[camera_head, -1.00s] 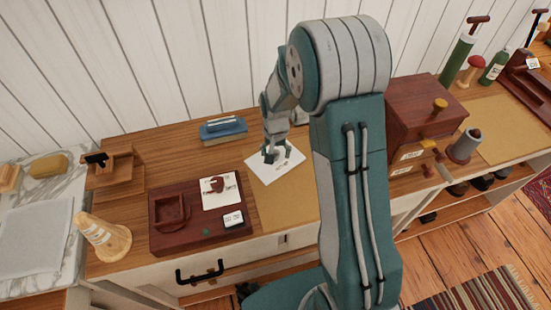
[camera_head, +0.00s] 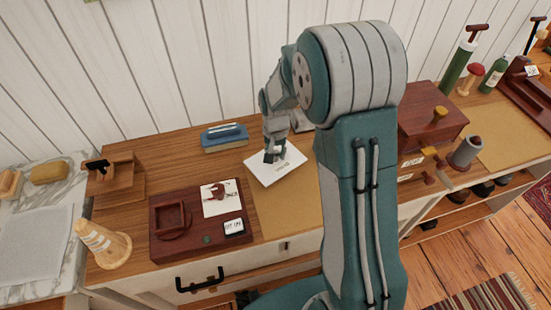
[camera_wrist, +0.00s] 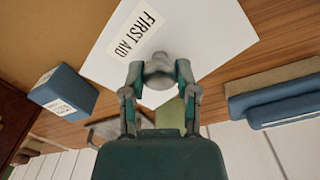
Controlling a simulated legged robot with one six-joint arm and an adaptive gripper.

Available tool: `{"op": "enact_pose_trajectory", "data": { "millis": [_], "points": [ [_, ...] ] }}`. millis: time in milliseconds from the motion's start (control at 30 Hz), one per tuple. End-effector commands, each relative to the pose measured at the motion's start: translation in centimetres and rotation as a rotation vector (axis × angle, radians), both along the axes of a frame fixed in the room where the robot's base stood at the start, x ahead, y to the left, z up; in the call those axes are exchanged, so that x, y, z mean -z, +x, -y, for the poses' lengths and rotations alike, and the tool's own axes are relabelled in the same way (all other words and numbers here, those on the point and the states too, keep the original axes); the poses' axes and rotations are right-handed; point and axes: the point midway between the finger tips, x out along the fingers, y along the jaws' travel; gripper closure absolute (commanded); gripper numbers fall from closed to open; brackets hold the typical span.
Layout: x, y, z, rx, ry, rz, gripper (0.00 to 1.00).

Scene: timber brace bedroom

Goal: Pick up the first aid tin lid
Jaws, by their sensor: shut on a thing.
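The first aid tin lid (camera_head: 287,171) is a flat white square with a "FIRST AID" label. In the wrist view the lid (camera_wrist: 205,35) has a round grey knob (camera_wrist: 159,68) near its middle. My gripper (camera_head: 272,155) is over the lid in the head view. In the wrist view my gripper (camera_wrist: 159,78) has its two fingers closed on either side of the knob. The lid hides most of what is beneath it, and I cannot tell how far it is off the surface.
A blue block-like object (camera_head: 224,138) lies behind and left of the lid. A red-brown drawer box (camera_head: 425,128) is right of my arm. The tan mat (camera_head: 290,210) has bare room in front.

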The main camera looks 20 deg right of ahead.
Motion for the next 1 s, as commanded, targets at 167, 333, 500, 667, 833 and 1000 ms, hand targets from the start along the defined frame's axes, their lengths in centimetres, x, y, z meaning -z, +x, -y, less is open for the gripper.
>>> {"op": "enact_pose_trajectory", "data": {
  "millis": [167,333,500,667,833,1000],
  "points": [
    [-2.9,-1.6,-2.0,-0.005,0.001,0.004,1.0],
    [-5.8,-3.3,-3.7,-0.004,0.0,0.002,1.0],
    [-7.3,-5.5,-6.3,-0.006,0.001,0.001,1.0],
    [-8.4,-7.3,-8.4,-0.005,0.001,0.001,1.0],
    [-9.3,-8.6,-9.8,-0.003,0.0,0.0,1.0],
    [-9.6,-9.2,-10.3,-0.001,0.0,-0.001,1.0]
  ]
}}
